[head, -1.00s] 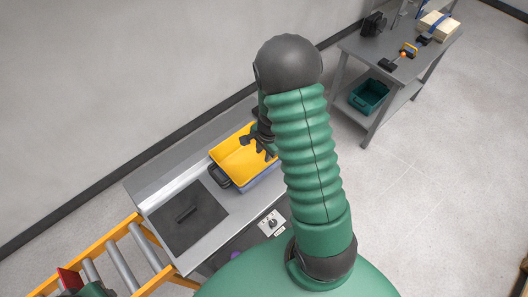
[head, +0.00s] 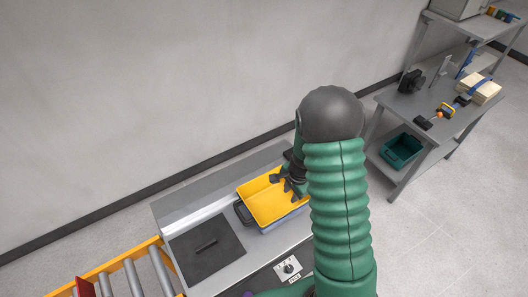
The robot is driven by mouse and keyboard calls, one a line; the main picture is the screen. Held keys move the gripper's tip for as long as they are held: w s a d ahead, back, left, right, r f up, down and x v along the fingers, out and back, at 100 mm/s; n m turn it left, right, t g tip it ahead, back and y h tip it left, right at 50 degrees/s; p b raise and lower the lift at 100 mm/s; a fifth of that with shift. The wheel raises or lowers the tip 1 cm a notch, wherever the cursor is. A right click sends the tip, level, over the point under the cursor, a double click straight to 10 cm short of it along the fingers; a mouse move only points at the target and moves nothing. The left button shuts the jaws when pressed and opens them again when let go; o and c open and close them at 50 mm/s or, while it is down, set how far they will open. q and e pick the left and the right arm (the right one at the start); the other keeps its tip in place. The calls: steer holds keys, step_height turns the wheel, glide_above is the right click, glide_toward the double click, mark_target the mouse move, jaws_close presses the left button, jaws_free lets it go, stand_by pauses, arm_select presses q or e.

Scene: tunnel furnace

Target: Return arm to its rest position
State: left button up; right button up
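My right arm comes up from the bottom of the head view, with a green ribbed sleeve and a dark round joint. My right gripper (head: 284,187) has dark fingers that look spread apart, with nothing visible between them. It is over the right part of a yellow tray (head: 262,205), and I cannot tell whether it touches it. The tray looks empty and sits on a blue-grey container (head: 283,221) on the grey metal counter (head: 190,222). The arm hides part of the tray's right side. My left gripper is not in view.
A yellow-framed roller conveyor (head: 133,277) with a red item (head: 86,287) is at lower left. A workbench (head: 405,102) with tools and a green bin (head: 402,149) is at right.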

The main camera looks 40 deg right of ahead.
steer(key=shift+a, duration=0.1)
steer(key=s+a+r+n+b, duration=0.2)
steer(key=a+n+b, duration=0.1)
steer(key=a+n, duration=0.6)
steer(key=s+a+r+n+b, duration=0.2)
steer(key=a+r+n+b, duration=0.1)
steer(key=a+n, duration=0.7)
steer(key=shift+a+t, duration=0.4)
steer(key=shift+a, duration=0.65)
steer(key=shift+d, duration=0.1)
steer(key=shift+d, duration=0.25)
